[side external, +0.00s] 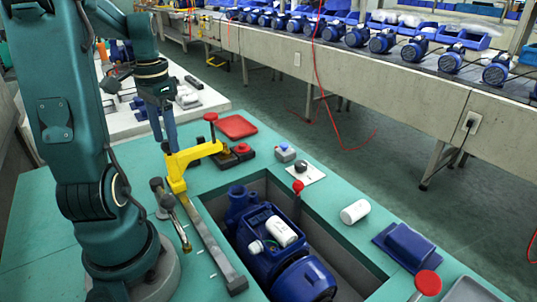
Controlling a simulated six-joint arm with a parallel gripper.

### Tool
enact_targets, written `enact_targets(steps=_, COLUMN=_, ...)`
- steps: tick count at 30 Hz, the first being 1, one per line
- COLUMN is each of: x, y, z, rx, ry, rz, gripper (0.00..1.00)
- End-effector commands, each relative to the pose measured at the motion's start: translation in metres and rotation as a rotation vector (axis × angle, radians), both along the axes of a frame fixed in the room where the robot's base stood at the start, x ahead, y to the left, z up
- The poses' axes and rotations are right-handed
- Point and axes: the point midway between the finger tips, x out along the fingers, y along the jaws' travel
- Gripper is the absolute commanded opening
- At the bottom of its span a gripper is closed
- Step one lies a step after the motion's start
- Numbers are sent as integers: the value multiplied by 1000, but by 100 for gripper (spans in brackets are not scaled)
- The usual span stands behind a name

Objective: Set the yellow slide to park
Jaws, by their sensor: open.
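The yellow slide (178,170) is a bent yellow piece at the far end of a grey rail (215,250). Its upper arm reaches right toward a red-knobbed post. My gripper (165,143) points down with its two dark blue fingers apart. It is just above and slightly left of the slide in the picture, with nothing between the fingers. I cannot tell whether a finger touches the slide. Small pale marks lie on the green bench beside the rail. No label for park is readable.
A blue pump (275,250) sits in a recess right of the rail. A lever with a dark knob (157,185) stands left of the rail. A red-knobbed lever (298,188), a white cylinder (355,211) and a blue block (404,245) are on the bench.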

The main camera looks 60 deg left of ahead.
Motion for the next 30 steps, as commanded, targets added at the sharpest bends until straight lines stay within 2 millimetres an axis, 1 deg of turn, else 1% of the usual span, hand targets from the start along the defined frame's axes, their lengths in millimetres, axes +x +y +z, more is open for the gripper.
enact_targets(steps=1, x=1, y=1, z=8, rx=6, ry=-4, rz=0, gripper=66)
enact_targets(steps=3, x=1, y=1, z=18, rx=6, ry=-4, rz=0, gripper=66)
enact_targets(steps=9, x=0, y=1, z=35, rx=4, ry=-2, rz=1, gripper=66)
enact_targets(steps=13, x=0, y=0, z=39, rx=1, ry=-2, rz=1, gripper=66)
enact_targets(steps=20, x=0, y=0, z=38, rx=1, ry=-2, rz=-1, gripper=66)
enact_targets(steps=23, x=7, y=-5, z=40, rx=9, ry=-6, rz=-34, gripper=66)
enact_targets(steps=26, x=22, y=-21, z=50, rx=44, ry=-26, rz=-127, gripper=66)
enact_targets(steps=29, x=37, y=-56, z=59, rx=82, ry=-58, rz=-268, gripper=66)
enact_targets(steps=30, x=42, y=-72, z=62, rx=99, ry=-76, rz=-320, gripper=66)
